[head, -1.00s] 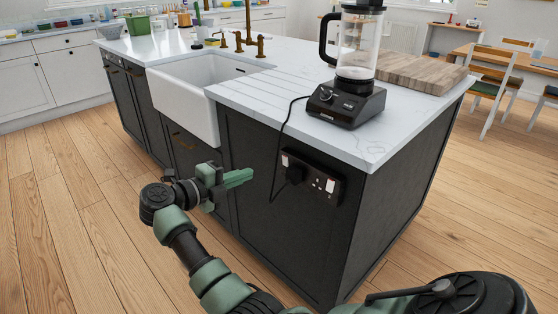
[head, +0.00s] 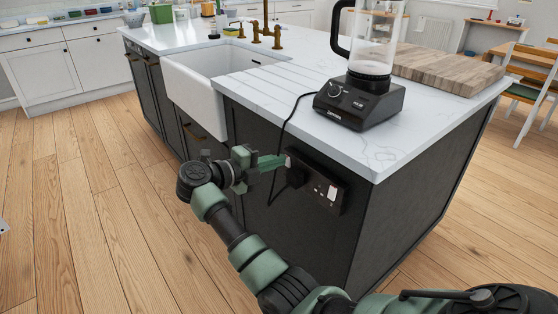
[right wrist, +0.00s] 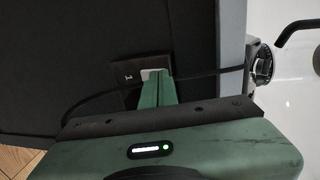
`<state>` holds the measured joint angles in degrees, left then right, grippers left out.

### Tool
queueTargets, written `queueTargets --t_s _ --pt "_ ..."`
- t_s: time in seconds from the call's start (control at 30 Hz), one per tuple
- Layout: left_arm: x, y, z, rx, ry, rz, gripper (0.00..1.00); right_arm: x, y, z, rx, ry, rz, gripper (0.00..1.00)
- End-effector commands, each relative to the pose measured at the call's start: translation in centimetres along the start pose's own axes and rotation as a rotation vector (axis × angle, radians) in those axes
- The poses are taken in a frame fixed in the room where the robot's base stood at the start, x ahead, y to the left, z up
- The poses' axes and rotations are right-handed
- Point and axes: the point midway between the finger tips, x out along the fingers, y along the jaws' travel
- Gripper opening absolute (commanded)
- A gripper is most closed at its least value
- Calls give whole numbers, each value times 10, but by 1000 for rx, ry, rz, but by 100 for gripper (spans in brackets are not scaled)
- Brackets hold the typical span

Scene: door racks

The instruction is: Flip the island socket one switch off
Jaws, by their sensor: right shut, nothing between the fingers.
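The island socket (head: 329,203) is a dark double plate on the black end panel of the island. A black plug sits in its left half, with a cable rising to the blender. White switches show on the plate. My right gripper (head: 284,161) is shut and empty, its green fingertips at the upper left of the plate, by a white switch. In the right wrist view, the shut fingers (right wrist: 158,80) reach the white switch (right wrist: 149,73) on the socket plate (right wrist: 124,73) and partly hide it. I cannot tell whether they touch it. My left gripper is not in view.
The blender (head: 362,98) stands on the white worktop (head: 260,92) above the socket. Its black cable (head: 284,125) hangs beside my right gripper. A wooden board (head: 447,68) lies behind the blender. The wooden floor (head: 90,220) to the left is clear.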

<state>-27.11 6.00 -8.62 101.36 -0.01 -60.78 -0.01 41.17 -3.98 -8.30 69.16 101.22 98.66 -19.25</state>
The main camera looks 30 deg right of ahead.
Motion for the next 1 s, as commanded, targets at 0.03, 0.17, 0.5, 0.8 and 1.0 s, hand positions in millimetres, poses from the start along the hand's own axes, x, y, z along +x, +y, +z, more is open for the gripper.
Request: queueTargets --t_s 0.03,0.17,0.5,0.8,1.0 --pt "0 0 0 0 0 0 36 0 0 0 0 0 0 0" --pt "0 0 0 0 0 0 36 1 0 0 0 1 0 0" --pt "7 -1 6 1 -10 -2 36 6 -2 0 -1 1 1 0" --pt "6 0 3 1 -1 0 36 -39 -1 1 -2 -3 2 0" --pt "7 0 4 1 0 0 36 -66 -2 1 -1 -1 -1 0"
